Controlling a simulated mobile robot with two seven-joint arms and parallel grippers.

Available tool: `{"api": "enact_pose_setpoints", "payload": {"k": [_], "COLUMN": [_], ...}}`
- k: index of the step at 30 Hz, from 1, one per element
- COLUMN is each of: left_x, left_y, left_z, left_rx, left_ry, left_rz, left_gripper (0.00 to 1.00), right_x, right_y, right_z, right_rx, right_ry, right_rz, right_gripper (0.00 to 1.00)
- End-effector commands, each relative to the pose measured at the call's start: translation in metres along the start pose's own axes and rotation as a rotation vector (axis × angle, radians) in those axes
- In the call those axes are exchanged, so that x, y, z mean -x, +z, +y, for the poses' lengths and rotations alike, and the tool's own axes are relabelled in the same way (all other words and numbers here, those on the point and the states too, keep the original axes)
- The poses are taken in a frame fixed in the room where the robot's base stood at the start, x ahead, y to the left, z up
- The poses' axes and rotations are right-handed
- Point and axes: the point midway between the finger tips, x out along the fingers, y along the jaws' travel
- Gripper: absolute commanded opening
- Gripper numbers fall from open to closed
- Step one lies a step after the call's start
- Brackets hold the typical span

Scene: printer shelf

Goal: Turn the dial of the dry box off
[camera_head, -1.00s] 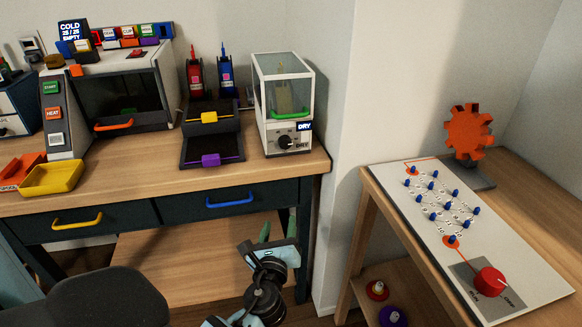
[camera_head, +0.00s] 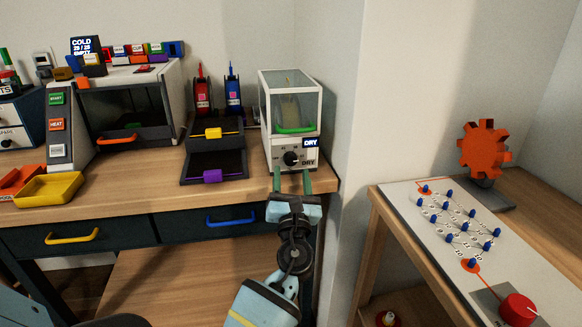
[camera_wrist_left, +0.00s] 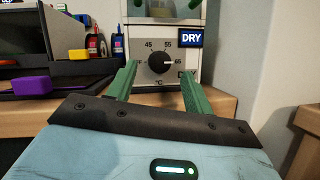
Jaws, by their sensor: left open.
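The dry box (camera_head: 265,110) is a white, glass-sided case with a green handle, standing at the right end of the wooden bench. Its black dial (camera_head: 291,158) is on the front panel, and also shows in the left wrist view (camera_wrist_left: 160,62). There the dial's white mark points right, towards the 65 label. 45 and 55 are above it, and a partly hidden label ending in F is at the left. My left gripper (camera_head: 291,174) is open, its green fingers pointing at the panel just below and in front of the dial, one each side. The gap to the dial is unclear. My right gripper is not in view.
Left of the dry box are a black stand with yellow (camera_head: 212,133) and purple (camera_head: 212,176) handles and an oven-like machine (camera_head: 126,110). A white wall corner (camera_head: 345,150) is close on the right. A pegboard table (camera_head: 420,225) stands beyond it.

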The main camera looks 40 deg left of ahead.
Motion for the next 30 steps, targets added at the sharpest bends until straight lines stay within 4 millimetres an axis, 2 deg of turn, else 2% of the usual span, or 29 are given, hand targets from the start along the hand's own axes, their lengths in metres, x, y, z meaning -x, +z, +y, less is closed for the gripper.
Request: {"api": "enact_pose_setpoints", "payload": {"k": [3,7,18,28,30], "left_x": [-0.018,-0.029,-0.035,-0.035,-0.034], "left_y": [0.001,0.0,-0.001,-0.001,-0.001], "left_z": [0.0,0.001,0.0,0.0,0.0], "left_rx": [-0.001,0.0,0.001,0.001,0.001], "left_ry": [0.001,0.001,0.0,0.0,0.0], "left_rz": [-0.002,0.0,0.001,0.001,0.001], "left_gripper": [0.51,0.51,0.51,0.1,0.07], "right_x": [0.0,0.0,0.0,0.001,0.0], "right_y": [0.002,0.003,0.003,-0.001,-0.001], "right_z": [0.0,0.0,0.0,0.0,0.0], "right_rx": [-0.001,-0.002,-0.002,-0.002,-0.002], "right_ry": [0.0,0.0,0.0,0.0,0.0], "right_rz": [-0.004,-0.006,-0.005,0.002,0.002], "right_gripper": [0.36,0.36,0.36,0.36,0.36]}}
